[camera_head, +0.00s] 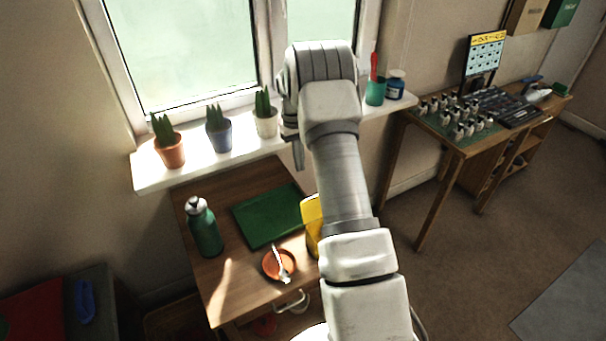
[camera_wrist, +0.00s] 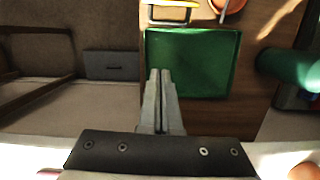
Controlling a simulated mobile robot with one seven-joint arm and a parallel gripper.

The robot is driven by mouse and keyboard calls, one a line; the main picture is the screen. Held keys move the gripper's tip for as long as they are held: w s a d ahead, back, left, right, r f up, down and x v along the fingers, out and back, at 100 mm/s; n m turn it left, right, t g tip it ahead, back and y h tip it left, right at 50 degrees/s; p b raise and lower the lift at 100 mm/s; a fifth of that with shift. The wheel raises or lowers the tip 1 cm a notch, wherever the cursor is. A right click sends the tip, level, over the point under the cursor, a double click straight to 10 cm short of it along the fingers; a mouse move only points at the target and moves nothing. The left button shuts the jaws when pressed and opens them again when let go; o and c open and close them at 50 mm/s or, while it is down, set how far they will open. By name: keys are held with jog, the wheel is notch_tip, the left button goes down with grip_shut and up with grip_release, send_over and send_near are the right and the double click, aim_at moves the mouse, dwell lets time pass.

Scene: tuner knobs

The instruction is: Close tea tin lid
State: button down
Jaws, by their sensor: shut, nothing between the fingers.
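A yellow tin (camera_head: 312,222), which I take to be the tea tin, stands on the small wooden table, mostly hidden behind my arm in the head view. In the wrist view only part of it shows at the top edge (camera_wrist: 172,14); I cannot tell how its lid stands. My gripper (camera_head: 298,165) hangs pointing down near the window sill, apart from the tin. In the wrist view its fingers (camera_wrist: 159,74) are together and empty, over the near edge of the green tray.
The green tray (camera_head: 268,215), a green bottle (camera_head: 204,230) and an orange saucer (camera_head: 272,265) with a spoon share the table. Potted cacti (camera_head: 219,132) line the sill (camera_head: 150,172). A workbench (camera_head: 455,143) stands at right.

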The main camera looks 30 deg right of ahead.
notch_tip(320, 180, down, 9)
jog(key=s, duration=0.2)
jog(key=shift+s+a+r, duration=0.1)
jog(key=shift+s+r, duration=0.5)
jog(key=shift+s, duration=0.2)
jog(key=shift+s+r, duration=0.55)
jog(key=shift+s, duration=0.2)
jog(key=shift+s+r+t, duration=0.15)
jog(key=shift+r+t, duration=0.05)
jog(key=shift+t, duration=0.1)
